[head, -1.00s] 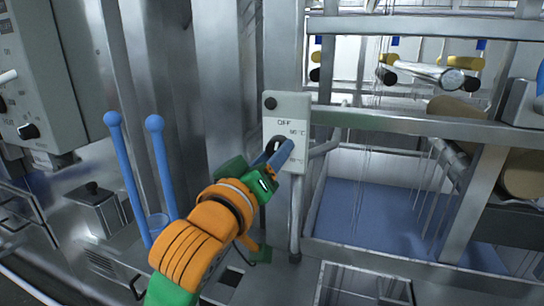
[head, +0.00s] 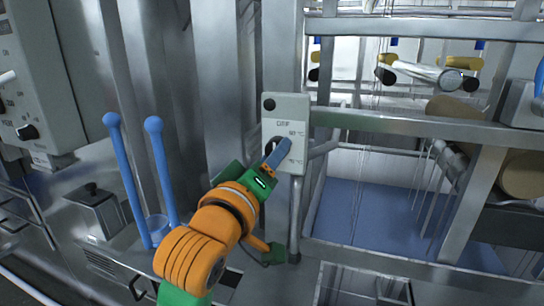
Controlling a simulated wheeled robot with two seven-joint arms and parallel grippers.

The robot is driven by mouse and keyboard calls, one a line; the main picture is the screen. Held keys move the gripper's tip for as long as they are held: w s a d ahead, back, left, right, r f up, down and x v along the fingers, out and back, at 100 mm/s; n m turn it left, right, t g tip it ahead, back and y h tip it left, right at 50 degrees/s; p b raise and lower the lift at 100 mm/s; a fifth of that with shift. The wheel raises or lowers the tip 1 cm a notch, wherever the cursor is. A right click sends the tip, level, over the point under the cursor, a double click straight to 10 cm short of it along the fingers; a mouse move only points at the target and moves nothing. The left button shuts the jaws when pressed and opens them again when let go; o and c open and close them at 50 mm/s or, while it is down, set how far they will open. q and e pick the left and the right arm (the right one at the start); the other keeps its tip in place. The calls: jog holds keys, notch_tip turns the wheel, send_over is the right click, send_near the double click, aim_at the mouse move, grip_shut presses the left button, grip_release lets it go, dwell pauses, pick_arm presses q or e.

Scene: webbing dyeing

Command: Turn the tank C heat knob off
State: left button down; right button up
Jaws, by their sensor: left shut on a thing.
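The heat control plate (head: 295,107) is a pale grey panel on a metal post, marked OFF with temperature figures below. Its black knob (head: 269,146) is mostly hidden behind my left gripper. My left gripper (head: 276,153), with blue fingers on an orange and green arm, is shut on the knob. The knob's pointer direction is hidden. A small black round part (head: 269,104) sits at the plate's upper left. My right gripper is not in view.
A tank of blue liquid (head: 365,215) lies right of the post, with metal rails (head: 400,123) and rollers above it. Two blue-knobbed rods (head: 128,180) stand at the left near a lidded metal box (head: 95,212). A control cabinet (head: 45,90) is at the upper left.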

pick_arm(q)
jog(key=shift+c, duration=1.6)
grip_release()
jog(key=shift+w, duration=0.1)
jog(key=b+v, duration=0.2)
jog(key=v, duration=0.5)
